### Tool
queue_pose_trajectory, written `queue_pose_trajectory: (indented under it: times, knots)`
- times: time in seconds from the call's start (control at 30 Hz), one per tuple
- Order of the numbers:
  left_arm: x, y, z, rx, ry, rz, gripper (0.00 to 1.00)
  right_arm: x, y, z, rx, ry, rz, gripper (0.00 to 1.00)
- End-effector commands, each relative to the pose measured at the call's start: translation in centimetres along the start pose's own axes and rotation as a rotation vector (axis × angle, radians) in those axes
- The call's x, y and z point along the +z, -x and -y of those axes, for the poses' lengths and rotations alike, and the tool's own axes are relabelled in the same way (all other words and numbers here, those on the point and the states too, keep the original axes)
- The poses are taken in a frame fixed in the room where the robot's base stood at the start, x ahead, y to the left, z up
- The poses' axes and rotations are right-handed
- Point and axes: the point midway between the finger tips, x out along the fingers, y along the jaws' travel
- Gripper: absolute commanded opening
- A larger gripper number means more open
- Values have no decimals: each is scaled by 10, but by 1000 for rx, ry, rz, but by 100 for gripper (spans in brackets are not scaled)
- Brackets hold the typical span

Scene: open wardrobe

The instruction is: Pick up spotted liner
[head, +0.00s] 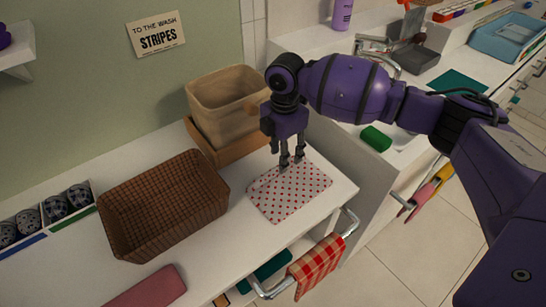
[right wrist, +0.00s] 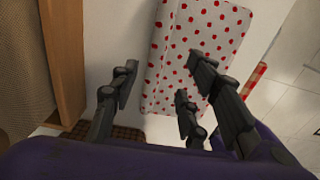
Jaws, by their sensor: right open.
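The spotted liner (head: 289,191) is a flat white cloth with red dots. It lies on the white counter near its right end in the head view. It also shows in the right wrist view (right wrist: 200,45). My right gripper (head: 291,163) points down over the back edge of the liner, its fingers apart with nothing between them. In the right wrist view its fingertips (right wrist: 165,80) frame the liner's left part. I cannot tell whether the fingers touch the cloth. My left gripper is not in view.
A brown wicker basket (head: 163,205) stands left of the liner. A beige bin (head: 228,103) sits on a wooden box behind it. A red checked towel (head: 318,264) hangs on a rail at the counter's front. A pink folded item (head: 148,288) lies at front left.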

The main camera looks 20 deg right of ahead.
Motion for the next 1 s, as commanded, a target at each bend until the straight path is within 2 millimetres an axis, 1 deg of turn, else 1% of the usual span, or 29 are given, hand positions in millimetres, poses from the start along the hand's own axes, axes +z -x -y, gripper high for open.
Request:
queue_pose_trajectory:
  times: [0.03, 0.13, 0.3, 0.4, 0.63, 0.93, 0.97, 1.0]
  knots:
    - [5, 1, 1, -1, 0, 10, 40, 0, -5, 0, -1, 0, -1, 42]
    - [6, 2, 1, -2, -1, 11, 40, -1, -14, 0, -3, -1, -1, 42]
    - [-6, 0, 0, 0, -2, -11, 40, -4, -40, -3, -2, -1, 0, 42]
    - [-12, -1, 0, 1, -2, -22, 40, -4, -51, -3, -1, 0, -1, 42]
    - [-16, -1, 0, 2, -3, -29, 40, -4, -54, -3, 1, 0, 0, 42]
    - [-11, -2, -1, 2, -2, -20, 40, -3, -53, -3, 1, 0, 0, 3]
    - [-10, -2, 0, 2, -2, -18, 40, -3, -53, -3, 1, 0, 0, 0]
    - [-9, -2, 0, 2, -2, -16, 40, -3, -53, -3, 1, 0, 0, 0]
